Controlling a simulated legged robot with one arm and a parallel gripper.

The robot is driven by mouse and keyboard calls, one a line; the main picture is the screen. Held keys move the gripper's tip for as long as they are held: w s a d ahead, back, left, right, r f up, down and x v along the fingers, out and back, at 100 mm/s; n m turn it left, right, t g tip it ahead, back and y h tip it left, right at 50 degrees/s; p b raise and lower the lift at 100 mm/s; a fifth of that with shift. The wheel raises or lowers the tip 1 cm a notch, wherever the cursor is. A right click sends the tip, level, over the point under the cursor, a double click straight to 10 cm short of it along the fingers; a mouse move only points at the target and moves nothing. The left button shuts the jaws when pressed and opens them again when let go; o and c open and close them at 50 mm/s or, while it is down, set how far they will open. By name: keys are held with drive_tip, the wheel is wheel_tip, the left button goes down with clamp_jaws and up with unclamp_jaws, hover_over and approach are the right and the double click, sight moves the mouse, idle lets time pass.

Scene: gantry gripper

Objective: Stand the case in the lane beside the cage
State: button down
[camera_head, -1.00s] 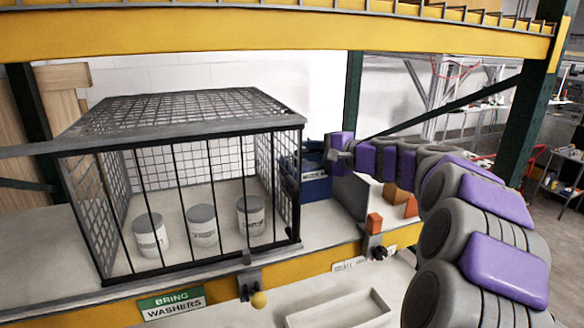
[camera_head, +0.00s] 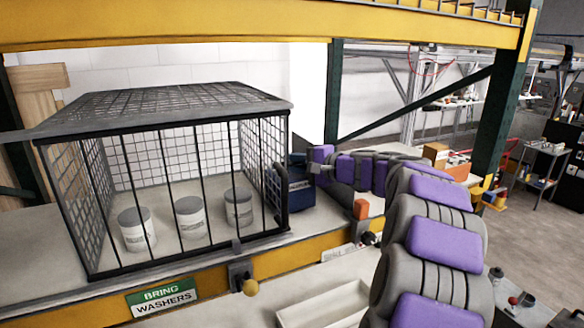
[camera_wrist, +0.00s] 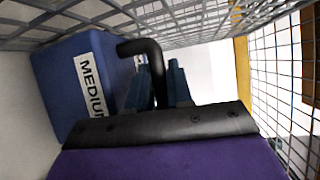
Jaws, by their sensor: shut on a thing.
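The blue case (camera_head: 300,198) is beside the right side of the wire cage (camera_head: 262,105), partly hidden by the cage bars in the head view. In the wrist view the case (camera_wrist: 65,85) shows a white "MEDIUM" label and a bent black handle (camera_wrist: 138,46). My gripper (camera_head: 312,168) is at the top of the case; its two fingers (camera_wrist: 160,85) are closed around the handle. The lane right of the cage is largely hidden by the case and my arm. I cannot tell whether the case's base touches the deck.
Several grey-lidded white tubs (camera_head: 190,218) stand inside the cage. A small orange block (camera_head: 361,209) is on the deck right of the case. Cage mesh (camera_wrist: 285,90) runs close beside my gripper. A yellow beam (camera_head: 210,268) edges the front, with an empty pale tray (camera_head: 322,305) below.

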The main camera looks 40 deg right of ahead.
drive_tip(key=c, duration=1.3)
unclamp_jaws()
drive_tip(key=shift+w+d+f, duration=0.1)
drive_tip(key=shift+d+f, duration=0.05)
drive_tip(key=shift+d, duration=0.7)
drive_tip(key=shift+o, duration=1.4)
drive_tip(key=shift+d, duration=0.35)
drive_tip(key=shift+a, duration=1)
drive_tip(key=shift+d, duration=0.15)
drive_tip(key=shift+s+d, duration=0.25)
drive_tip(key=shift+s, duration=0.05)
drive_tip(key=b+v, duration=0.2)
drive_tip(key=v, duration=0.9)
drive_tip(key=shift+s+d, duration=0.2)
drive_tip(key=shift+d, duration=0.25)
drive_tip(key=shift+a, duration=0.35)
